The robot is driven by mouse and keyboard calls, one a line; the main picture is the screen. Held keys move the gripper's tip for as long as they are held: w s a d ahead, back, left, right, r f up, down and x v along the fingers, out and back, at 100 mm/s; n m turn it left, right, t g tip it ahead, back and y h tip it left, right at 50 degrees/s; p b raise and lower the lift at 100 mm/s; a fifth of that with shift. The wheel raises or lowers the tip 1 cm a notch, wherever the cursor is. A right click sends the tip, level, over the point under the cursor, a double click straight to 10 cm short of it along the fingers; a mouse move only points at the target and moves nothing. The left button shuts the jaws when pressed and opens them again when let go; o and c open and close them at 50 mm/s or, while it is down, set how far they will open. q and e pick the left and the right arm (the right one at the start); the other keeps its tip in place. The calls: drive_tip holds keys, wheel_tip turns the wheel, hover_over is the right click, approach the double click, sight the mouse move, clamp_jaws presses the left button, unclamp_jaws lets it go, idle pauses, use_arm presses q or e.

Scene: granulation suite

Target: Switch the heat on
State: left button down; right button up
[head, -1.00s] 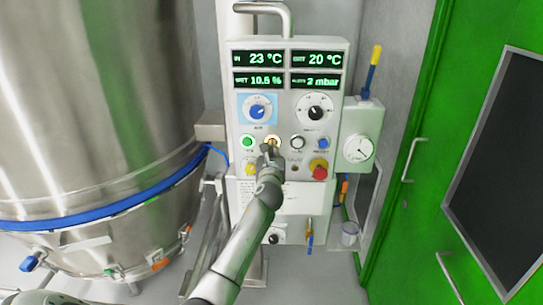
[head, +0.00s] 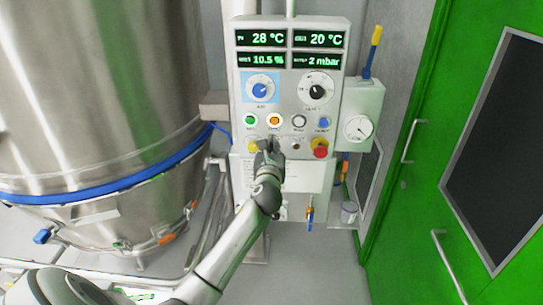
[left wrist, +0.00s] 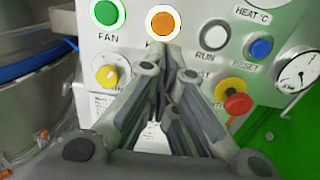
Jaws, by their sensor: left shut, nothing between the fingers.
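The grey control panel (head: 291,97) stands upright ahead. Its orange button (head: 274,120) glows, ringed in white, between the lit green button and a white one. In the left wrist view the orange button (left wrist: 163,25) is fully visible; its label is mostly hidden behind my fingertips, with only a first letter like H showing. My left gripper (head: 268,146) is shut and empty, just below the orange button and apart from it. Its fingertips (left wrist: 168,62) point at the panel. The display (head: 262,38) reads 28 °C at top left and 20 °C at top right. My right gripper is not in view.
The green FAN button (left wrist: 107,12), white RUN button (left wrist: 214,35), blue RESET button (left wrist: 261,48), yellow knob (left wrist: 107,75) and red mushroom button (left wrist: 237,103) surround my fingers. A steel vessel (head: 95,90) stands left; a green door (head: 420,215) is at right.

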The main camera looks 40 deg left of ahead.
use_arm(q)
drive_tip(key=v, duration=0.4)
drive_tip(key=shift+s+d+r+b, duration=0.1)
drive_tip(key=shift+s+d+b, duration=0.1)
drive_tip(key=shift+b, duration=0.1)
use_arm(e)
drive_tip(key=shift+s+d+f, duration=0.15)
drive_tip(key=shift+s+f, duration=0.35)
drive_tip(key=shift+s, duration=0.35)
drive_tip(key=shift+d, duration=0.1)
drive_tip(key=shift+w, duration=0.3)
